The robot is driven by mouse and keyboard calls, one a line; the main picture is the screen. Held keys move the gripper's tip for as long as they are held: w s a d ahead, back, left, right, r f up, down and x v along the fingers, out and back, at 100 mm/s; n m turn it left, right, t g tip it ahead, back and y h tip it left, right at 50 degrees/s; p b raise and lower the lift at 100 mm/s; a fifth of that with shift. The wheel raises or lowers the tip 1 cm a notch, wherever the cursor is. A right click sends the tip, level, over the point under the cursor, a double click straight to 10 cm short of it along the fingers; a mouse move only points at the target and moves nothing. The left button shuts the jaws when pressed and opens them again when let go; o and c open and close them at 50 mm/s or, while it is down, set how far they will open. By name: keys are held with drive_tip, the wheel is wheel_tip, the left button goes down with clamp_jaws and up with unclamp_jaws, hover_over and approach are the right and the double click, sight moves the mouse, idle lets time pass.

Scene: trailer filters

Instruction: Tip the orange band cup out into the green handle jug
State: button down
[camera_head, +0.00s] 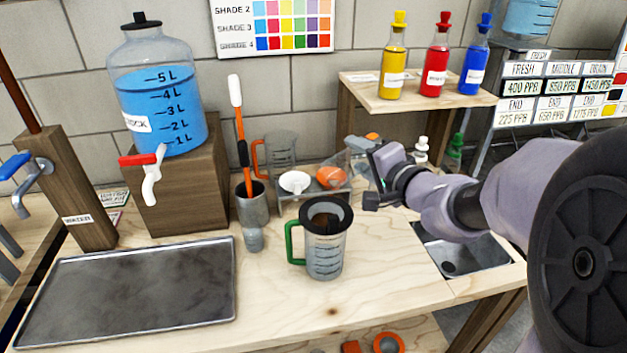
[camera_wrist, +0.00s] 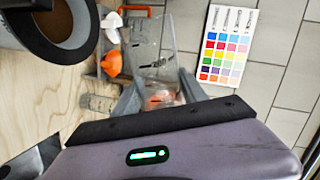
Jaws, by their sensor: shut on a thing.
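The green handle jug (camera_head: 322,262) stands upright on the bench, its green handle to the left and a wide dark ring over its mouth. In the wrist view its dark ring (camera_wrist: 72,38) shows at the upper left. My gripper (camera_head: 362,150) is behind and right of the jug, above the bench. It is shut on the orange band cup (camera_wrist: 160,99), whose orange part shows between the fingers in the wrist view. The cup is mostly hidden by the fingers, so its tilt and contents cannot be told.
A clear jug with an orange handle (camera_head: 281,152) stands behind, near a small rack with white and orange pieces (camera_head: 331,177). A grey holder with a brush (camera_head: 252,205) stands left of the green handle jug. A metal tray (camera_head: 130,290) lies left; a sink (camera_head: 462,256) is right.

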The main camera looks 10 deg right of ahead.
sight(349, 152)
drive_tip(key=shift+s+a+r+n+t+h, duration=0.2)
drive_tip(key=shift+a+r+n, duration=0.2)
drive_tip(key=shift+n, duration=0.15)
drive_tip(key=shift+s+a+r+n+t+h, duration=0.1)
drive_tip(key=shift+a+r+n+t, duration=0.1)
drive_tip(key=shift+a+r+n, duration=0.25)
idle(1.2)
drive_tip(key=shift+s+a+r+n+h, duration=0.15)
drive_tip(key=shift+a+r+n, duration=0.1)
drive_tip(key=shift+n, duration=0.3)
drive_tip(key=shift+s+a+r+n+h, duration=0.15)
drive_tip(key=shift+a+n, duration=0.1)
drive_tip(key=shift+n, duration=0.3)
idle(0.8)
drive_tip(key=shift+w, duration=0.1)
idle(0.7)
